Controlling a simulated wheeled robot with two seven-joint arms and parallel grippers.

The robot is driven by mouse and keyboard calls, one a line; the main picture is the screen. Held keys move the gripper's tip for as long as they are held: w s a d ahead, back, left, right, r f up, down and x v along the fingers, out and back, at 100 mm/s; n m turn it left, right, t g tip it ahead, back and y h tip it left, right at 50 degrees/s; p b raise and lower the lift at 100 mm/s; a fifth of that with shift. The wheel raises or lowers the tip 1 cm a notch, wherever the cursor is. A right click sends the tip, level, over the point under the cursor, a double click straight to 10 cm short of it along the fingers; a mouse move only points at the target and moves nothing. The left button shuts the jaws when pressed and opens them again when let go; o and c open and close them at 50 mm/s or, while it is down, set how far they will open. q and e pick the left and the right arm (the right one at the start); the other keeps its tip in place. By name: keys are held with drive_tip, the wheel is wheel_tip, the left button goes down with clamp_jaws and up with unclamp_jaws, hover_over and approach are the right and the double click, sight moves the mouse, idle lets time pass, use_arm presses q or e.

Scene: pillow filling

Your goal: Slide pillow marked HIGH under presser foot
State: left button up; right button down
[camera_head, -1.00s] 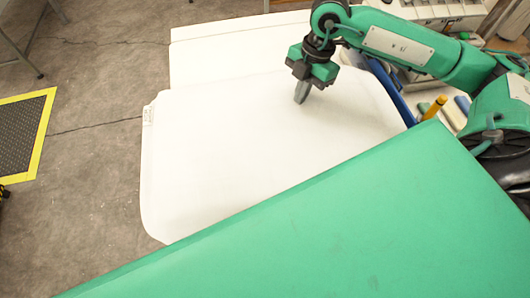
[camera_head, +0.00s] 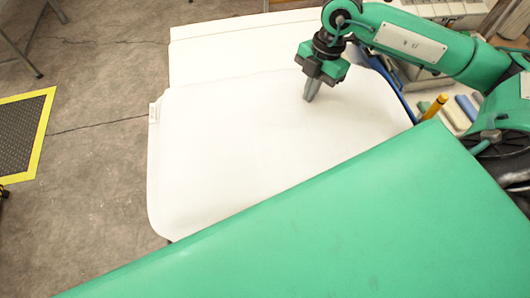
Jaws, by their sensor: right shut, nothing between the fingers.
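A large white pillow (camera_head: 225,150) lies flat on a white work surface (camera_head: 225,50). A small tag (camera_head: 154,112) sits at its left edge, too small to read. My right gripper (camera_head: 309,98) is shut and empty, with its fingertips pointing down at the upper right part of the pillow, seemingly touching it. My left gripper is not in view. No presser foot can be made out. The near edge of the pillow is hidden behind a large green panel.
The large green panel (camera_head: 330,230) fills the lower right. A yellow upright piece (camera_head: 435,106) and several small coloured items stand on the right. A black mat with a yellow border (camera_head: 22,135) lies on the open concrete floor at left.

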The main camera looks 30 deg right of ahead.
drive_tip(key=a+p+v, duration=0.1)
drive_tip(key=p+v, duration=0.3)
drive_tip(key=v, duration=0.3)
drive_tip(key=shift+s+a+r+p, duration=0.3)
drive_tip(key=shift+r+p, duration=0.1)
drive_tip(key=shift+r, duration=0.1)
